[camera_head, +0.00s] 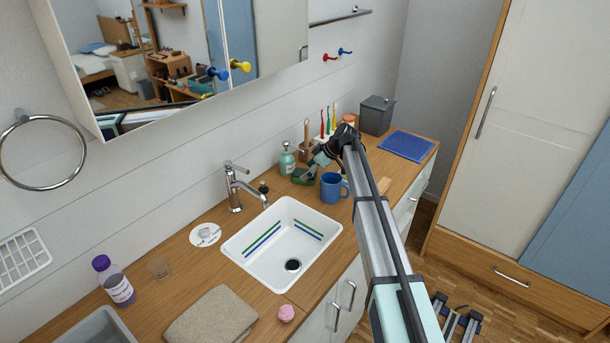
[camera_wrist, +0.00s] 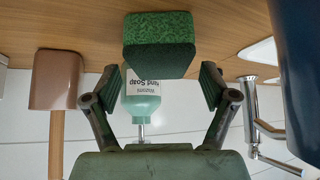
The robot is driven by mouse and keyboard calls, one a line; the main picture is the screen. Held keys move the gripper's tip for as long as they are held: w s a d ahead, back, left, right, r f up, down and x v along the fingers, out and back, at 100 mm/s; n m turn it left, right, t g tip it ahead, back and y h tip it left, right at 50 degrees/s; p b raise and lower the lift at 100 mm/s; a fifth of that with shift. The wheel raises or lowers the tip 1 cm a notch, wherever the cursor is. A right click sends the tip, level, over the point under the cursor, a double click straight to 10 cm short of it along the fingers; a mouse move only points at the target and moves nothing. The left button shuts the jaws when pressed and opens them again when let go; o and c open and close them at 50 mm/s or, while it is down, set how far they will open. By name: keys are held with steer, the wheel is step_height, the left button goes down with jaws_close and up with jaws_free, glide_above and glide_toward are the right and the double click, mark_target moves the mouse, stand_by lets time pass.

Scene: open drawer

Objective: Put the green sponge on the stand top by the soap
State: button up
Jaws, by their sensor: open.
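The green sponge (camera_head: 303,177) lies on the wooden counter in front of the soap bottle (camera_head: 287,161). In the wrist view, which is upside down, the sponge (camera_wrist: 160,40) is centred just ahead of my fingertips, with the soap bottle (camera_wrist: 141,95) behind it. My gripper (camera_head: 316,165) is open; its fingers (camera_wrist: 161,82) spread wider than the sponge, one toward each side. I see no grip on it. I cannot clearly make out a separate stand top by the soap; my gripper and the sponge hide part of that area.
A blue mug (camera_head: 332,187) stands close to the right of my gripper. A brown holder (camera_wrist: 57,80) with a wooden handle and a toothbrush holder are behind. The tap (camera_head: 235,185) and white sink (camera_head: 260,257) lie to the left and front. A blue cloth (camera_head: 407,145) lies at right.

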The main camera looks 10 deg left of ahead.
steer(key=b+v, duration=0.2)
steer(key=v, duration=0.8)
